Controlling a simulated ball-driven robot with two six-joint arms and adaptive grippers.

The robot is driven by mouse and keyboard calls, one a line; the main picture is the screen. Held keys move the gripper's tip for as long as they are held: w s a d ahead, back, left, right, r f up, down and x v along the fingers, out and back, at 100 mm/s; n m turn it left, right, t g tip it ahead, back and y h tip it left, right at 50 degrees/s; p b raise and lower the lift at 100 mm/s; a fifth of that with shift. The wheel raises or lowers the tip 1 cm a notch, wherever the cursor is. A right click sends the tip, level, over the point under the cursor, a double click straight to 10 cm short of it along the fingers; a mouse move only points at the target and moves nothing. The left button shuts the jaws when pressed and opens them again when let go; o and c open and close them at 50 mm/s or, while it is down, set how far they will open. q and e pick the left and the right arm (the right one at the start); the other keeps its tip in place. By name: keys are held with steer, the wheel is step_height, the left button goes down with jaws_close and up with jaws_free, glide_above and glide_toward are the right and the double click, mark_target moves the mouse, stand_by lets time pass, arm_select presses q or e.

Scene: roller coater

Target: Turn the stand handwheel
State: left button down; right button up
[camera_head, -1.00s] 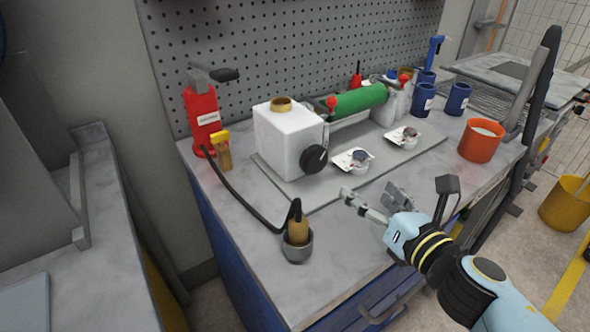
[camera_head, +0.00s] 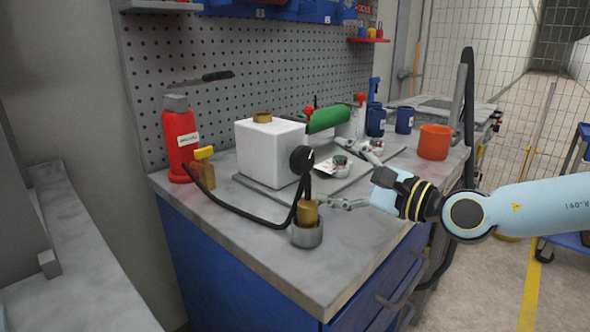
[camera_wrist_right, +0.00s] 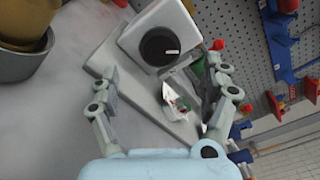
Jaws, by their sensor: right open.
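The roller coater has a white box (camera_head: 270,150) with a black round knob (camera_head: 302,158) on its front, and a green roller (camera_head: 328,117) behind it. A small round fitting on a white plate (camera_head: 340,166) sits on the grey base plate in front of the roller. I cannot tell which of these is the stand handwheel. My right gripper (camera_head: 354,178) is open and empty, its fingers spread before the coater. In the right wrist view the black knob (camera_wrist_right: 159,47) and the white-plate fitting (camera_wrist_right: 176,101) show beyond and between the fingers (camera_wrist_right: 166,82). My left gripper is not in view.
A grey cup (camera_head: 306,234) with a brass-coloured piece and black hose stands near the front edge, close to my lower finger. A red extinguisher-like bottle (camera_head: 181,140) is at the left. An orange pot (camera_head: 434,142) and blue cups (camera_head: 376,120) stand to the right.

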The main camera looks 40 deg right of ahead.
mark_target(306, 162)
steer(key=w, duration=0.9)
steer(key=shift+a, duration=0.35)
steer(key=c, duration=1.2)
